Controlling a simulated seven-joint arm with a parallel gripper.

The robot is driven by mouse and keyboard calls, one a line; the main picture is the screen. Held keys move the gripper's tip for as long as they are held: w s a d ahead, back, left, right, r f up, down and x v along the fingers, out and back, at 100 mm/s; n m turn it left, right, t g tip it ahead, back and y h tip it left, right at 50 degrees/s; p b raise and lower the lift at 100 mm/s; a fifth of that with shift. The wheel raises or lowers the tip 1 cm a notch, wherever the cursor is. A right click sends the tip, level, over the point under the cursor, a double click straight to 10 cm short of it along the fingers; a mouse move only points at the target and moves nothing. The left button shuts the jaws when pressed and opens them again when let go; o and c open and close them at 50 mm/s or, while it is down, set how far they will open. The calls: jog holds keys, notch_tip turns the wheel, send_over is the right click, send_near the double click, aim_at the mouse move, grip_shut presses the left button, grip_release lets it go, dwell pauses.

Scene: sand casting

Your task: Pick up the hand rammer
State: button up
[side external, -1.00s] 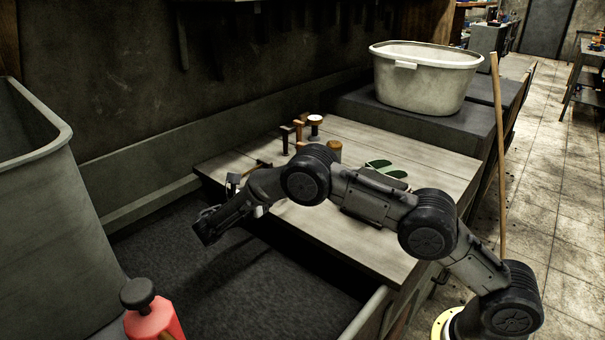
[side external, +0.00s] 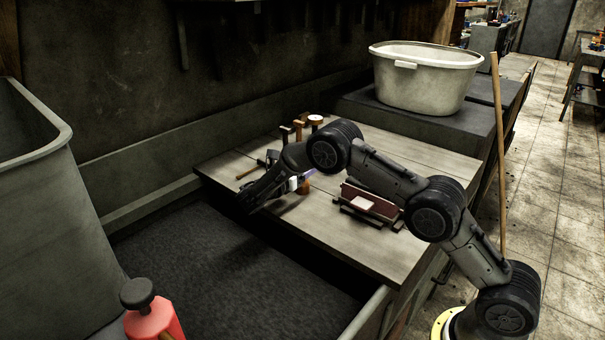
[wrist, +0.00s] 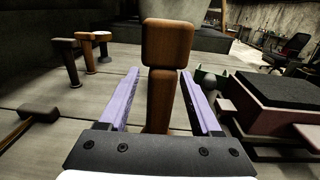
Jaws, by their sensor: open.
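The hand rammer, as I take it, is a brown wooden piece (wrist: 167,45) standing upright in the wrist view, with a blocky top and a narrower body below. My gripper (wrist: 160,75) is open, with one pale purple finger on each side of it. Gaps show between the fingers and the wood, and the palm hides its lower end. In the side external view my gripper (side external: 302,178) is low over the wooden table, at a small orange-brown part of this piece (side external: 304,188). My arm hides much of that spot.
A mallet-like tool (wrist: 38,115) lies at left in the wrist view. A dark red box (side external: 372,200) stands at right. The table's front (side external: 380,255) is clear.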

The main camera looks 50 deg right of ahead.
jog(key=shift+d, duration=0.25)
grip_shut()
jog(key=shift+r, duration=0.2)
jog(key=shift+r, duration=0.25)
jog(key=s+a+r, duration=0.4)
jog(key=s+r, duration=0.8)
jog(key=s, duration=0.1)
jog(key=shift+s+a, duration=0.2)
jog(key=shift+r, duration=0.1)
